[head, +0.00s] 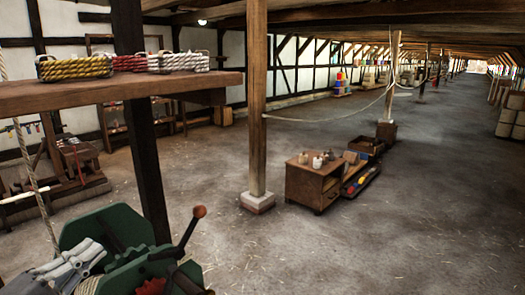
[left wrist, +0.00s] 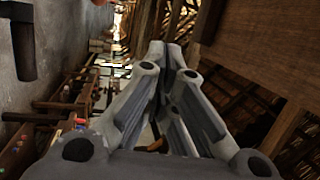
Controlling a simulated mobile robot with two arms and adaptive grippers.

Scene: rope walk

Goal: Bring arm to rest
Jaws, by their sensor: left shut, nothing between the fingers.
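My left gripper (head: 88,252) is at the lower left of the head view, light grey, in front of the green-sided machine. Its fingers are shut with nothing between them. In the left wrist view the closed left gripper (left wrist: 166,50) points away from the camera, its fingertips close together. I cannot tell whether it touches the machine. My right gripper is in neither view.
The green machine (head: 125,228) has a lever with a red-brown knob (head: 199,211). A wooden shelf (head: 120,90) on a dark post holds rope coils in baskets (head: 75,67). A wooden cabinet (head: 314,182) stands beyond a post (head: 257,110). The floor at right is open.

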